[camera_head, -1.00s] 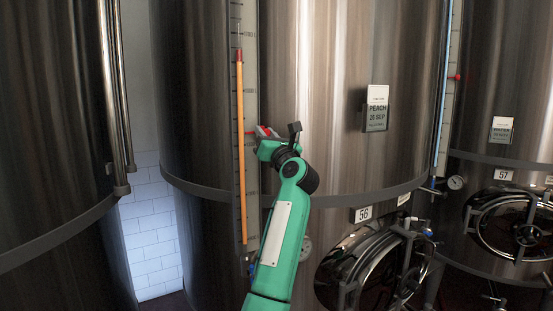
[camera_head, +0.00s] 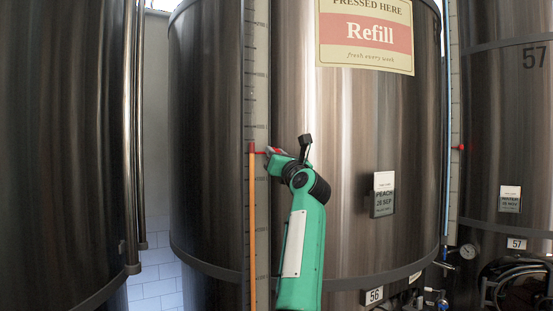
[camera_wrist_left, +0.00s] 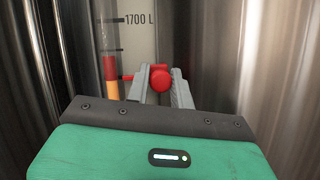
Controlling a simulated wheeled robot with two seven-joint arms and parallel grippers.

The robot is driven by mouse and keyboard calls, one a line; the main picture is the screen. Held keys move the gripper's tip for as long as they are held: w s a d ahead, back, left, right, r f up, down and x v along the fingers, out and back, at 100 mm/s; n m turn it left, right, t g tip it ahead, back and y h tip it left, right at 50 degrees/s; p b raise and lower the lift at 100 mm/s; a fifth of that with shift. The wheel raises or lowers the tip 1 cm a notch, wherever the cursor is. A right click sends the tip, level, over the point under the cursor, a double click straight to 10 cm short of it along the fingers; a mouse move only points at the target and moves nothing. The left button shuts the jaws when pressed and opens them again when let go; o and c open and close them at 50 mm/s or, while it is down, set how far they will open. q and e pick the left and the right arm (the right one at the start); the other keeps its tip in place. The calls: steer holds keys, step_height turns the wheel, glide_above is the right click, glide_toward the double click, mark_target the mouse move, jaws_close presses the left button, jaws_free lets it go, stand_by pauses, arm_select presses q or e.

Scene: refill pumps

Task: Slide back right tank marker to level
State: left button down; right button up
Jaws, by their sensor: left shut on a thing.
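The gauge (camera_head: 262,100) on tank 56 (camera_head: 350,240) has a tube of orange liquid (camera_head: 252,215) topped by a dark red section (camera_head: 252,147). My left gripper (camera_head: 273,151) is at this gauge, shut on the red marker's round knob. The knob (camera_wrist_left: 161,80) shows between the fingers in the left wrist view. The marker's thin red pointer (camera_wrist_left: 127,77) reaches left to the tube, near where the red section (camera_wrist_left: 110,67) meets the orange. This is below the "1700 L" line. My right gripper is not in view.
Tank 57 (camera_head: 505,130) at the right has a blue gauge tube with its own red marker (camera_head: 460,147). A dark tank (camera_head: 60,140) stands at the left. A PEACH card (camera_head: 383,194) sticks out from tank 56, right of my arm.

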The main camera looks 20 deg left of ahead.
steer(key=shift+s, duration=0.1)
arm_select(q)
steer(key=c, duration=1.2)
jaws_free()
steer(key=shift+c, duration=0.2)
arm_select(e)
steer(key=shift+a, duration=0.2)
arm_select(q)
steer(key=shift+d+f, duration=0.1)
steer(key=shift+f, duration=0.05)
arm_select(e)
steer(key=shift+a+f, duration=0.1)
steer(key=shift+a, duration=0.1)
arm_select(q)
steer(key=b+v, duration=0.7)
steer(key=v, duration=0.6)
steer(key=shift+d+b, duration=0.2)
steer(key=shift+b, duration=0.2)
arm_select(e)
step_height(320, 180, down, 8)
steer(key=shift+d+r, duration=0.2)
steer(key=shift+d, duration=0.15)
arm_select(q)
steer(key=shift+s+f, duration=0.1)
steer(key=shift+s, duration=0.05)
steer(key=shift+f, duration=0.1)
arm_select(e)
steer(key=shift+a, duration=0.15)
